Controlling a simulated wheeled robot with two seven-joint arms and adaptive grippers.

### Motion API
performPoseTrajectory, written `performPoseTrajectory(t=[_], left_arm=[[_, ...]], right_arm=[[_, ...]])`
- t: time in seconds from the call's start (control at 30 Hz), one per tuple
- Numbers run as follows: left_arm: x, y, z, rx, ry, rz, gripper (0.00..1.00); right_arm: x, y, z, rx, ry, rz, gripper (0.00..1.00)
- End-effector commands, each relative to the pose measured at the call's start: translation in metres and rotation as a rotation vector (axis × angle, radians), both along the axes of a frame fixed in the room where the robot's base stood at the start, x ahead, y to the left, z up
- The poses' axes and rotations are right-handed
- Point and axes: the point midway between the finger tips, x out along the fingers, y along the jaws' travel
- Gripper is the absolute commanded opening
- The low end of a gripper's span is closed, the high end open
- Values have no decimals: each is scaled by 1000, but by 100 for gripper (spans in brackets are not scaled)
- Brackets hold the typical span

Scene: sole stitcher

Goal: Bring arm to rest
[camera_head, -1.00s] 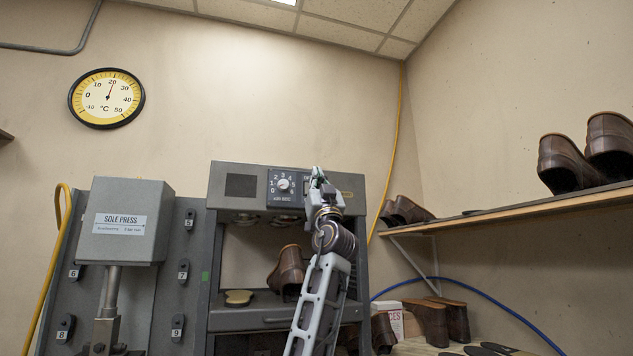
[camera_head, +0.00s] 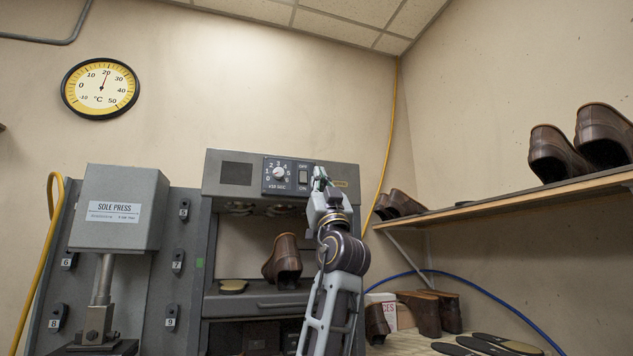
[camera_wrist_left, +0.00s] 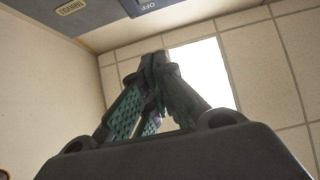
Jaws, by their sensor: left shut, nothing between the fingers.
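My left gripper (camera_head: 318,176) is raised in front of the upper right of the grey machine (camera_head: 228,200), beside its dial and OFF/ON switch panel (camera_head: 290,175). In the left wrist view the green-padded fingers of my left gripper (camera_wrist_left: 155,62) meet at their tips, with nothing between them. The machine's lower edge and the OFF label (camera_wrist_left: 148,5) show at the top of that view. Whether the fingers touch the panel cannot be told. My right gripper is in neither view.
A brown boot (camera_head: 284,262) and a tan sole (camera_head: 233,286) sit inside the machine. The sole press (camera_head: 118,210) stands at left. A wooden shelf (camera_head: 500,207) with brown shoes juts from the right wall. More boots and soles lie below it.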

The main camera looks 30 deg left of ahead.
Motion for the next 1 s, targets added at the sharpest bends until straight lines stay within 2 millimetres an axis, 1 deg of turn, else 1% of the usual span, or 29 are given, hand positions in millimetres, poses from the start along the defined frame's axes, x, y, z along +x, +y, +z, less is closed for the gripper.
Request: performPoseTrajectory(t=[0.33, 0.63, 0.73, 0.87, 0.97, 1.0], left_arm=[[-1, -1, -1, -1, 1, 0, 0], [-1, -1, -2, 0, 1, -1, 0], [2, -1, -5, -3, 6, -2, 0], [9, 0, -18, -13, 29, -9, 0], [20, 0, -38, -29, 61, -22, 0], [26, 1, -48, -37, 79, -27, 0]], right_arm=[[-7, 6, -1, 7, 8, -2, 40], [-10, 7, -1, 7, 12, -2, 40], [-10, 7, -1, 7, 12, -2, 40], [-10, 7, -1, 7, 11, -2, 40], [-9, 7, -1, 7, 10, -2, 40], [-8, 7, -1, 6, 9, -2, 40]])
